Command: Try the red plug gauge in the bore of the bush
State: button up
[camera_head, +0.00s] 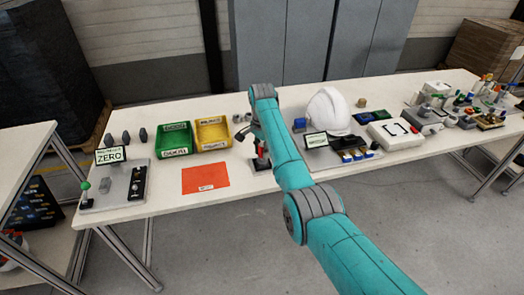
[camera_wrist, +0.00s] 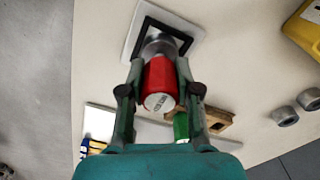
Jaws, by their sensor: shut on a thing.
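My gripper (camera_wrist: 160,78) is shut on the red plug gauge (camera_wrist: 159,78), with one finger on each side of its red body. The gauge's pale, lettered end faces the wrist camera. The grey metal bush (camera_wrist: 159,47) shows just beyond the gauge, on a white plate with a black square frame (camera_wrist: 190,37). Gauge and bush line up closely, but I cannot tell whether the gauge's tip is inside the bore, which is hidden. In the head view my gripper (camera_head: 258,149) is low over the table, partly behind my arm.
A green piece (camera_wrist: 181,126) and a wooden block (camera_wrist: 217,119) are close to my gripper. Two grey cylinders (camera_wrist: 285,116) lie to the right. Green (camera_head: 173,140) and yellow (camera_head: 213,133) bins, a red sheet (camera_head: 205,177) and a white helmet shell (camera_head: 328,110) are on the table.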

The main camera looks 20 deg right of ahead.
jog(key=shift+f, duration=0.35)
dwell(3.8)
jog(key=shift+r, duration=0.15)
dwell(2.5)
jog(key=shift+r, duration=2.85)
